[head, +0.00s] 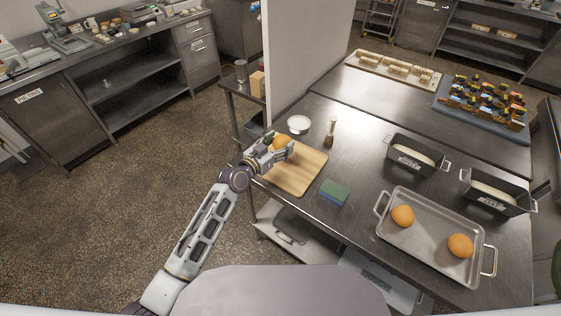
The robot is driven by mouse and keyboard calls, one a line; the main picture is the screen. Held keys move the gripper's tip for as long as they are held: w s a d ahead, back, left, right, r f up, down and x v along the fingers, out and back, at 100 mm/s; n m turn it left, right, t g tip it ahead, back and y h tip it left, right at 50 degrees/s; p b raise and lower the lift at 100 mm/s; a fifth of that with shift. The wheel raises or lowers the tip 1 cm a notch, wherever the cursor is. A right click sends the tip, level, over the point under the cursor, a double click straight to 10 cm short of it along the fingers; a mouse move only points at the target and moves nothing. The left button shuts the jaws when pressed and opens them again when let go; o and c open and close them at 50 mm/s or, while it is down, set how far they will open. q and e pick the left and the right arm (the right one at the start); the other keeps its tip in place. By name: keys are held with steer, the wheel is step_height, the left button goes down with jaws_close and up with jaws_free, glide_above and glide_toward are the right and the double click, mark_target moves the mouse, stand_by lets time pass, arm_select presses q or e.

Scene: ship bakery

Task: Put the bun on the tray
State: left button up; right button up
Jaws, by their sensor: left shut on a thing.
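My left gripper (280,154) is over the wooden cutting board (298,176), shut on a round golden bun (281,142). The gripper hides part of the bun, and I cannot tell whether the bun still touches the board. The metal tray (431,243) with side handles lies at the right front of the steel table. Two similar buns lie on it, one at the left (403,215) and one at the right (460,246). My right gripper is not in view.
A green and blue sponge (334,191) lies between board and tray. Two dark loaf pans (413,160) stand behind the tray. A white bowl (299,124) and a shaker (331,131) stand behind the board. A white partition (304,60) rises at the back left.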

mark_target(279, 166)
arm_select(q)
steer(key=shift+f, duration=2)
steer(key=shift+f+b, duration=0.75)
steer(key=shift+f, duration=1.55)
steer(key=shift+f, duration=0.2)
steer(key=o, duration=1)
